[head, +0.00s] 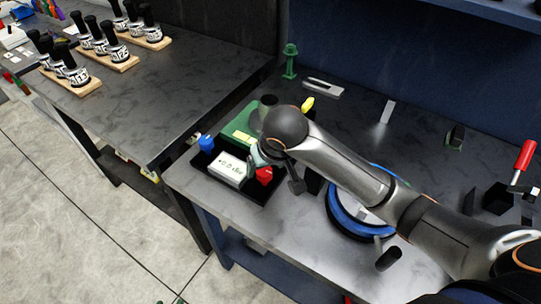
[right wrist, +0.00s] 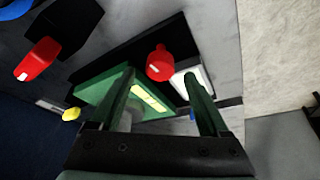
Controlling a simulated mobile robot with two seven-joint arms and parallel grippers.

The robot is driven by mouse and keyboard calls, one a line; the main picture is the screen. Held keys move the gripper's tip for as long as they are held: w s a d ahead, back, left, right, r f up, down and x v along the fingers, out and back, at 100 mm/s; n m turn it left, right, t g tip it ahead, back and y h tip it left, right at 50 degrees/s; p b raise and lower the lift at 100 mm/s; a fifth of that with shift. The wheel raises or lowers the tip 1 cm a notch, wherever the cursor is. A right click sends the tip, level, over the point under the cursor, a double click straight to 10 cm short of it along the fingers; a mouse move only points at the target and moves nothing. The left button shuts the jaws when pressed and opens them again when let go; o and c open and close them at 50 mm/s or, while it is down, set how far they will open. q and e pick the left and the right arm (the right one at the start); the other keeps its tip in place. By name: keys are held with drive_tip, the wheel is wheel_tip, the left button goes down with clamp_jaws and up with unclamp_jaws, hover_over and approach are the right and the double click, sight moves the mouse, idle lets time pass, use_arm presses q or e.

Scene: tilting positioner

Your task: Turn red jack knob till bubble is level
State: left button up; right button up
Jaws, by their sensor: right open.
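The red jack knob (head: 265,174) sits at the front right of a green plate (head: 240,124), beside a white box (head: 225,170) with small dark writing that I cannot read surely. In the right wrist view the red knob (right wrist: 160,62) appears between the two green fingers of my right gripper (right wrist: 160,76). The gripper is open, and I cannot tell whether a finger touches the knob. A pale yellow strip (right wrist: 150,98) lies on the green plate; no bubble can be made out. A blue knob (head: 206,142) and a yellow knob (head: 307,104) stand at other corners. My left gripper is out of view.
A blue-rimmed round device (head: 345,222) lies under my right arm. A green post (head: 290,60) stands behind. The left table (head: 150,90) holds several black-handled stamps on wooden boards.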

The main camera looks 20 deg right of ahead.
drive_tip(key=v, duration=1)
drive_tip(key=shift+r, duration=0.2)
drive_tip(key=shift+s, duration=0.2)
